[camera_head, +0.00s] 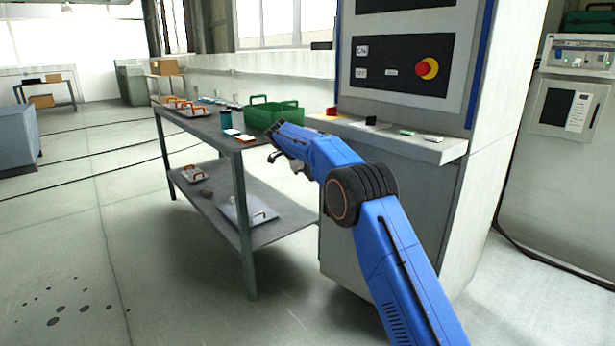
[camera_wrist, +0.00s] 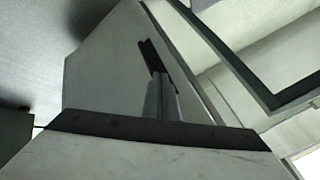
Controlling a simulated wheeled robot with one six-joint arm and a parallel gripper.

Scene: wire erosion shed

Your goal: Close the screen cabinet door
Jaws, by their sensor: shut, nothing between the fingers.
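The tall pale cabinet (camera_head: 400,190) with blue edge strips stands right of centre in the head view. A dark control panel (camera_head: 393,82) with a red and yellow stop button (camera_head: 427,68) is on its front, and the lower edge of a dark screen area (camera_head: 405,20) is cut off at the top. I cannot tell which panel is the door or how far it stands open. My gripper (camera_head: 284,160) is in front of the cabinet's left side, near the bench edge. It is shut and empty. The wrist view shows its closed fingers (camera_wrist: 153,56) over a pale flat surface.
A grey bench (camera_head: 222,140) with a lower shelf stands left of the cabinet, close to my gripper. A ledge (camera_head: 440,150) juts from the cabinet.

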